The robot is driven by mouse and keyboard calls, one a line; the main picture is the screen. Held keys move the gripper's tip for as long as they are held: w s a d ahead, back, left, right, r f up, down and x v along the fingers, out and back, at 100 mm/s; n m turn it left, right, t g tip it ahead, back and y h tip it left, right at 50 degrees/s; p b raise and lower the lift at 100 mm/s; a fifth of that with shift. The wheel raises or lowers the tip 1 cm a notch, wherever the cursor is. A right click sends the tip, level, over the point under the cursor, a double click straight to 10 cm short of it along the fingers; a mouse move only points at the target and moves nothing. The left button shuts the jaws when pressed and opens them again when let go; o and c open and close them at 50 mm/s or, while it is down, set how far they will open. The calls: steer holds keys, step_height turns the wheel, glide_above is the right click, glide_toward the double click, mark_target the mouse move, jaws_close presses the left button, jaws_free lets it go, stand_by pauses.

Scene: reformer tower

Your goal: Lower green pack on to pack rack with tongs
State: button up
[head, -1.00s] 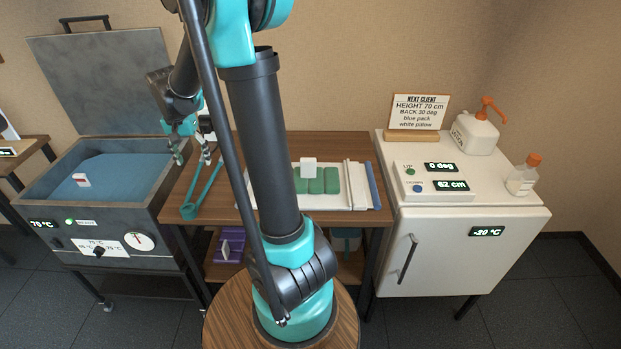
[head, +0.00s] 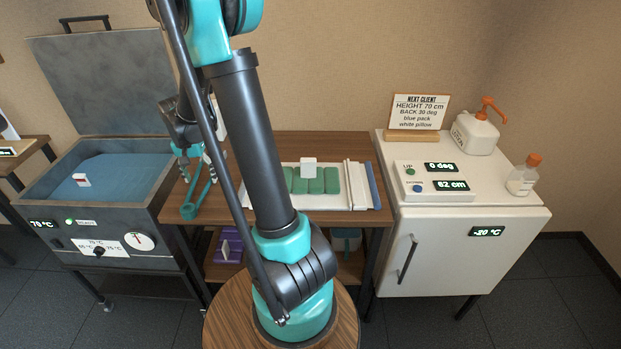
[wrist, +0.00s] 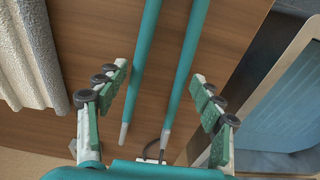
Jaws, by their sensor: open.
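The green pack (head: 316,187), in several segments with a white block (head: 309,167) on top, lies on a white tray or cloth on the wooden table. The teal tongs (head: 188,211) lie on the table's left part, their joined end towards me. In the wrist view, the two tong arms (wrist: 187,60) run between the spread fingers of my gripper (wrist: 160,75), apart from both. My gripper also shows in the head view (head: 194,154), close over the tongs' far part, open and empty. I cannot make out a pack rack; the tank's inside is hidden by blue water.
The open tank (head: 120,184) stands left of the table, its lid raised, with a small white-and-red object (head: 82,180) in it. White rolls (head: 357,186) lie right of the pack. A white cabinet (head: 450,250) stands to the right. Purple blocks (head: 228,246) sit on the shelf below.

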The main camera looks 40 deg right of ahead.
steer(key=shift+f, duration=0.6)
steer(key=c, duration=0.7)
step_height(320, 180, up, 12)
stand_by(0.3)
